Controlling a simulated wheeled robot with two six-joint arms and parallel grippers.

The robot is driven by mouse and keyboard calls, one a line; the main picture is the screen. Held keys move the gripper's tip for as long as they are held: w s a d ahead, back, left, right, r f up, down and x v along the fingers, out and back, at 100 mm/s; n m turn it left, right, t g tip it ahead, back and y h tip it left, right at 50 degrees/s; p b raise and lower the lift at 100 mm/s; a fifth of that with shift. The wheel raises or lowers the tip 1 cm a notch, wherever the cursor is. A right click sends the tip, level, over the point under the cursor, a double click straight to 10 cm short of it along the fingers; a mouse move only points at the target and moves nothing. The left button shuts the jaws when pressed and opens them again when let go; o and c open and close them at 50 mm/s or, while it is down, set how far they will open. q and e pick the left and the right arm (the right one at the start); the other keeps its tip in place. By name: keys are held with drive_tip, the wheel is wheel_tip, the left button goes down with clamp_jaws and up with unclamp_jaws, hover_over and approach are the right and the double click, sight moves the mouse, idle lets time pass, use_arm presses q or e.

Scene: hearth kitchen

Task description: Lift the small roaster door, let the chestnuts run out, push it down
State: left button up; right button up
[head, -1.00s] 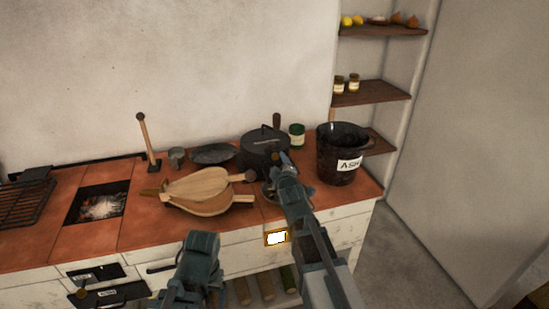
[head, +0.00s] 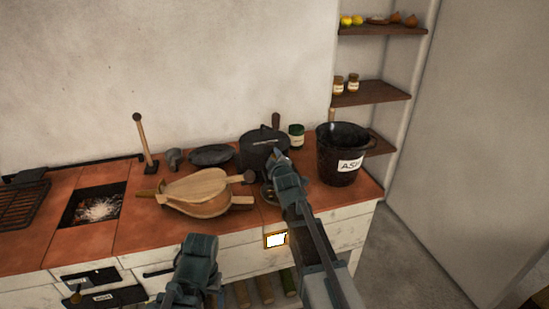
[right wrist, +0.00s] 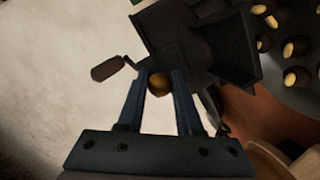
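The dark metal roaster (right wrist: 235,45) fills the top middle of the right wrist view, with flat plates and a box-like opening. In the head view a black lidded vessel (head: 260,146), apparently the roaster, stands at the back right of the counter. My right gripper (right wrist: 159,80) has its two fingers around a small brass-coloured knob (right wrist: 159,86), apparently touching both sides. How far the small door is raised cannot be told. Chestnuts (right wrist: 291,48) with pale cuts lie at the upper right. My left gripper (head: 198,250) is low at the front; its fingers are hidden.
Wooden bellows (head: 195,192) lie left of my right arm. A black ash bucket (head: 340,165) stands at the right end and a green jar (head: 297,135) behind. A dark plate (head: 212,154), an upright hammer-like tool (head: 145,138) and an ember pit (head: 95,207) are further left.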

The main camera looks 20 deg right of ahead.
clamp_jaws()
idle(0.8)
drive_tip(key=shift+f, duration=0.1)
